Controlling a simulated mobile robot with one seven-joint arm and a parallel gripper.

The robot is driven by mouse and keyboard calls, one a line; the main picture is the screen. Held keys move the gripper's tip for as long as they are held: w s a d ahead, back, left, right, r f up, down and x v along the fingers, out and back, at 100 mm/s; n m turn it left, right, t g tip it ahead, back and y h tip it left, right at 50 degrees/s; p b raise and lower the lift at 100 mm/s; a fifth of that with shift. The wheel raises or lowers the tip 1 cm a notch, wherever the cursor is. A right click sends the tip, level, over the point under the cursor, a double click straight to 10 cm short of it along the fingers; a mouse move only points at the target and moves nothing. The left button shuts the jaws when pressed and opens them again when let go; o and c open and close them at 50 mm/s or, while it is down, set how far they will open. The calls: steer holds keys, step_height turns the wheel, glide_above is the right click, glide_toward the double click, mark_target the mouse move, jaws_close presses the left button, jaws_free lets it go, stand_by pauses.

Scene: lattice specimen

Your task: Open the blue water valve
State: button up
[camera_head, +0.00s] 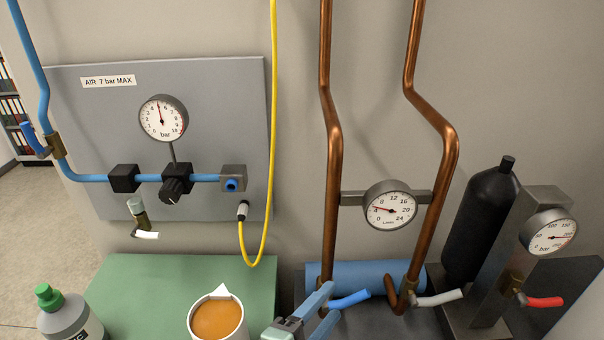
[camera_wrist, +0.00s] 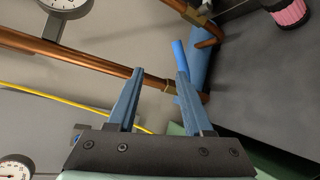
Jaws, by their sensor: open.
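The blue water valve has a bright blue lever (camera_head: 349,300) at the foot of the left copper pipe, pointing right and slightly up. In the wrist view the lever (camera_wrist: 179,54) shows just beyond the tip of the right finger, which hides part of it. The brass valve body (camera_wrist: 168,86) shows between the fingers. My gripper (camera_head: 325,303) is at the bottom of the head view, just left of the lever. It is open, and nothing is held between its fingers (camera_wrist: 160,74). I cannot tell whether a finger touches the lever.
A white lever (camera_head: 440,298) and a red lever (camera_head: 545,302) stand to the right. A blue cylinder (camera_head: 372,272) lies behind the pipes. A cup of orange liquid (camera_head: 218,318) and a bottle (camera_head: 70,320) are at left. A yellow hose (camera_head: 274,120) hangs before the wall.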

steer(key=w+r+m, duration=0.1)
steer(key=r, duration=0.1)
steer(key=w+r+m+t+y+b, duration=0.1)
steer(key=r, duration=0.1)
steer(key=w+a+r+m+t, duration=0.1)
steer(key=r, duration=0.1)
steer(key=shift+w+m+y, duration=0.15)
steer(key=shift+m+y, duration=0.15)
step_height(320, 180, up, 24)
steer(key=s+a+m+t+y+b, duration=0.2)
steer(key=m+t+y+b, duration=0.2)
steer(key=m+t, duration=0.4)
steer(key=shift+s+a+f+m+t, duration=0.25)
steer(key=shift+s+m+t, duration=0.1)
steer(key=shift+m, duration=0.15)
